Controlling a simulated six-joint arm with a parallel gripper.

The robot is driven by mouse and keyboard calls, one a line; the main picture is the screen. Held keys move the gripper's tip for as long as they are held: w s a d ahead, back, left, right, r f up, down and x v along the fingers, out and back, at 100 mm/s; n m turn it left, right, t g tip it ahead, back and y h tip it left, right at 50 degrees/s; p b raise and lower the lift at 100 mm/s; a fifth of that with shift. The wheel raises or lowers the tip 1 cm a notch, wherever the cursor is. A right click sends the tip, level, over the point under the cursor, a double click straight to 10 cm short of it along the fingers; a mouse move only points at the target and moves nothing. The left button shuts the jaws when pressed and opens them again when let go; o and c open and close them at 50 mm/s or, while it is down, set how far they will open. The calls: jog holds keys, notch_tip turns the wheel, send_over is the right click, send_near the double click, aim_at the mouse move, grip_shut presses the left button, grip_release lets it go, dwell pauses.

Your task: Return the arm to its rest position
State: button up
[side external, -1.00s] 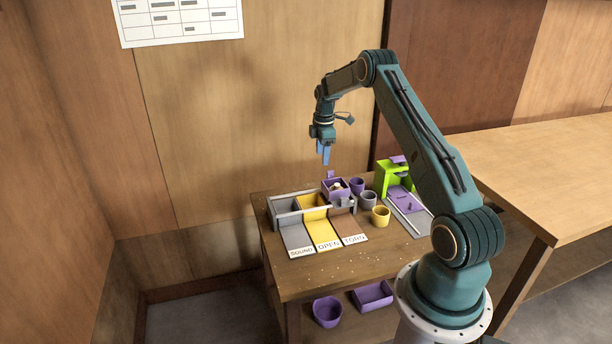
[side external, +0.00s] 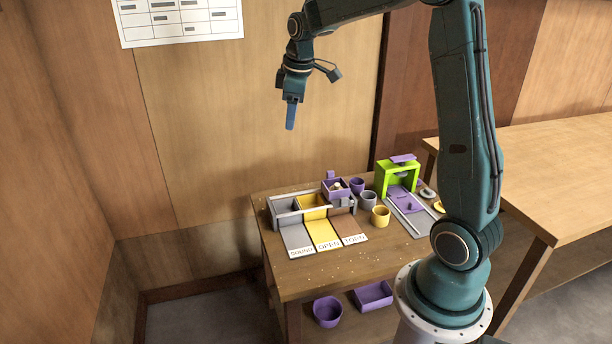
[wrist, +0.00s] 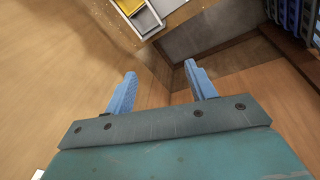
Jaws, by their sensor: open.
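My gripper (side external: 291,116) is raised high above the far left part of the table, well clear of everything on it. In the wrist view my gripper (wrist: 160,88) shows two blue fingers spread apart with nothing between them. My arm stands nearly upright from its base at the right, with the forearm reaching left across the top of the side view.
The wooden table (side external: 281,283) holds a sorter with grey, yellow and brown lanes, a purple box (side external: 336,188), a yellow cup (side external: 380,216) and a green frame (side external: 397,176). A purple bowl (side external: 327,312) and purple tray (side external: 373,296) sit below. Air around my gripper is free.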

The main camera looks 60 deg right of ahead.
jog(key=s+a+r+m+t, duration=0.1)
jog(key=s+a+r, duration=0.2)
jog(key=s+a, duration=0.35)
jog(key=s+a+r+m+t, duration=0.1)
jog(key=s+a+r, duration=0.2)
jog(key=s+a, duration=0.3)
jog(key=s+a+f+m+t+y, duration=0.1)
jog(key=s+a+f+m, duration=0.1)
jog(key=s+a, duration=0.5)
jog(key=s+f, duration=0.1)
jog(key=s, duration=0.3)
jog(key=shift+s+a+f+m, duration=0.15)
jog(key=shift+s+f+m, duration=0.1)
jog(key=shift+f+m, duration=0.15)
